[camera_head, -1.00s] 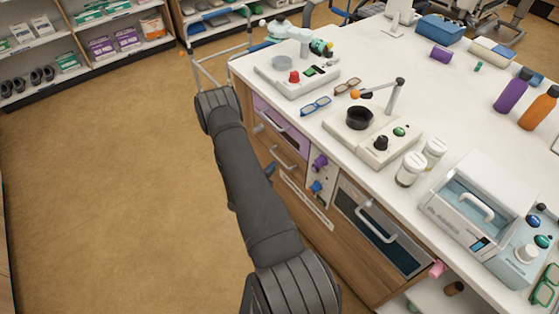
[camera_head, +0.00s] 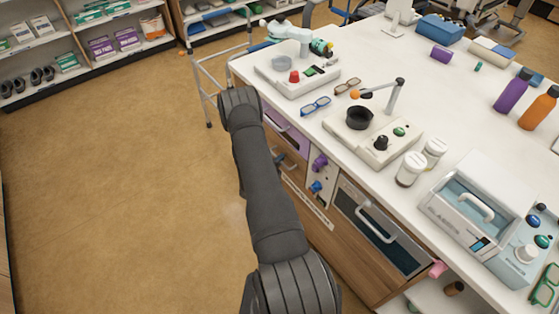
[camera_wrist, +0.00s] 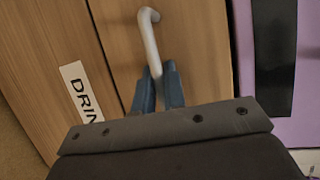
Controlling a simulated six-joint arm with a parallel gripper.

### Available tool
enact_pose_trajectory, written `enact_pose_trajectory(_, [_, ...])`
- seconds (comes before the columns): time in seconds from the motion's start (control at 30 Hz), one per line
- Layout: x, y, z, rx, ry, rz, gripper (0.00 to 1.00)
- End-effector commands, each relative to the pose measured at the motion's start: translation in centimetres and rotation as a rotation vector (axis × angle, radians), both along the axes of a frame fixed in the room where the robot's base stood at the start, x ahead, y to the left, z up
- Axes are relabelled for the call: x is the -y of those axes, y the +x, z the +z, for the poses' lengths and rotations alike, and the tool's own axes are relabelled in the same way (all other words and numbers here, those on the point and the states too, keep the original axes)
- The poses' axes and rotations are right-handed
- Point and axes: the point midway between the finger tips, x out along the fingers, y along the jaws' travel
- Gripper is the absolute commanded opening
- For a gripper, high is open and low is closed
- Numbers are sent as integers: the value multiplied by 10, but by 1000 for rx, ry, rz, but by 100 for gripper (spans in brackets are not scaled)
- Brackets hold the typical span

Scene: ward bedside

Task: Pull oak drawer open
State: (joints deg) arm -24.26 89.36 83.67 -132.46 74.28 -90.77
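The oak drawer (camera_wrist: 190,30) is a wood-grained front with a pale bar handle (camera_wrist: 148,35), filling the middle of the wrist view. In the head view its front (camera_head: 296,155) shows below the lilac drawer, partly hidden by my arm. My gripper (camera_wrist: 160,80) has two blue fingers at the near end of the handle. The handle end lies between or just in front of the fingertips; contact is not clear. The fingers are close together, and whether they grip the handle cannot be told. In the head view my gripper is mostly hidden behind my arm.
A wood panel labelled "DRIN..." (camera_wrist: 80,92) lies left. Purple and blue knobs (camera_head: 319,163) and an oven-like door (camera_head: 380,228) are farther along. A walker frame (camera_head: 207,80) stands behind my arm. Floor left is clear.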

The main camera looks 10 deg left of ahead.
Motion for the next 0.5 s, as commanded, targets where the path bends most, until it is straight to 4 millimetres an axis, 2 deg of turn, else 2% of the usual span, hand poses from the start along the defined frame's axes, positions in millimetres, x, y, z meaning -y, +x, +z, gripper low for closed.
enact_pose_trajectory(0.27, [-9,-8,0,-1,0,3,0])
enact_pose_trajectory(0.5, [-45,-43,0,-1,-1,7,0])
